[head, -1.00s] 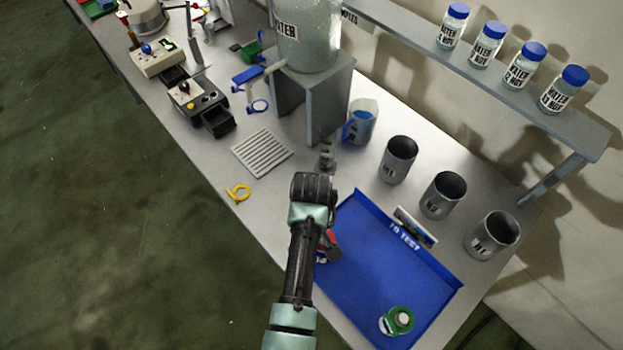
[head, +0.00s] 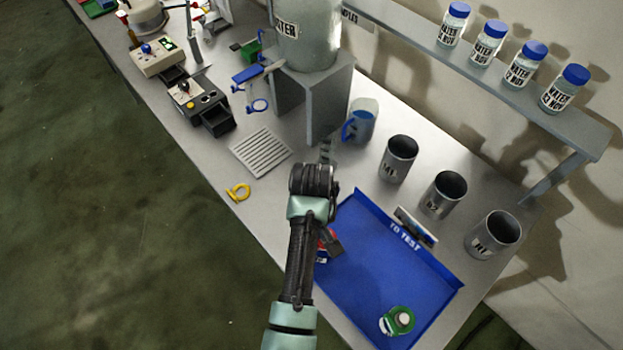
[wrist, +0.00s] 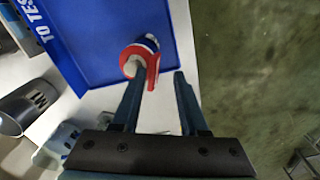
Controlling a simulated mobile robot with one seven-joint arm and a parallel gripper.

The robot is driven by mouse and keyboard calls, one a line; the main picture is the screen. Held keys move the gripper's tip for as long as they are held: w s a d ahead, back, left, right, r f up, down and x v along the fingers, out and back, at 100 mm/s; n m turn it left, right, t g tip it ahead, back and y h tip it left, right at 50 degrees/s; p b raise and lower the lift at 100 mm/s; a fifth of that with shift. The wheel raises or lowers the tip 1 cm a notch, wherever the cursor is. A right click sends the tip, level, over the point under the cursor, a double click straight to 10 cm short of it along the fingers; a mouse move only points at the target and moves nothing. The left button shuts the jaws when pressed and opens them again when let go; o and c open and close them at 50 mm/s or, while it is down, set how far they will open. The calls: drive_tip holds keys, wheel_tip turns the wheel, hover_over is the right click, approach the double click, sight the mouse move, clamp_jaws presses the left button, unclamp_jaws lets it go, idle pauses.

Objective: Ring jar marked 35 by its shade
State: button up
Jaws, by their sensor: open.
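A small jar with a pale cap (wrist: 131,68), a blue-and-white body and a red ring (wrist: 152,64) around it is at the edge of the blue tray in the wrist view. In the head view this red-ringed jar (head: 322,256) is partly hidden behind my arm. My gripper (wrist: 158,80) is open, with its left fingertip close to the red ring's tab; I cannot tell whether they touch. A second jar with a green ring (head: 398,320) is in the tray's near right corner. A yellow ring (head: 238,192) lies loose on the bench. No number 35 is legible.
The blue "TO TEST" tray (head: 385,270) has a clear middle. Several grey cups (head: 398,160) stand behind it, beside a blue-handled jug (head: 360,125). Lidded bottles (head: 487,45) line the shelf.

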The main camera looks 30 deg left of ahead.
wheel_tip(320, 180, up, 11)
drive_tip(key=p, duration=0.1)
drive_tip(key=shift+f, duration=0.15)
idle(0.5)
drive_tip(key=w+r+m+t+y+b, duration=0.25)
drive_tip(key=w+r+t, duration=0.4)
drive_tip(key=w, duration=0.35)
drive_tip(key=w+d+r+m+t+b, duration=0.1)
drive_tip(key=w+d+r+t+b, duration=0.2)
drive_tip(key=r, duration=0.6)
drive_tip(key=w+d+r+m+t, duration=0.2)
drive_tip(key=w+r+t, duration=0.25)
drive_tip(key=r, duration=0.35)
drive_tip(key=s+d+r+m+t+b, duration=0.1)
drive_tip(key=s+d+r+t, duration=0.15)
drive_tip(key=r, duration=0.35)
drive_tip(key=s+d+r+m+t+b, duration=0.1)
drive_tip(key=s+r+t, duration=0.15)
drive_tip(key=r, duration=0.35)
drive_tip(key=s+d+r+m+t+b, duration=0.1)
drive_tip(key=d+r+t, duration=0.15)
drive_tip(key=r, duration=0.35)
drive_tip(key=s+d+r+m+t+h+b, duration=0.1)
drive_tip(key=s+d+r+t+h, duration=0.1)
drive_tip(key=s+r+t, duration=0.4)
drive_tip(key=s+d+r, duration=0.1)
drive_tip(key=s+r, duration=0.2)
drive_tip(key=s, duration=0.1)
drive_tip(key=shift+s+r, duration=0.25)
drive_tip(key=shift+s, duration=0.15)
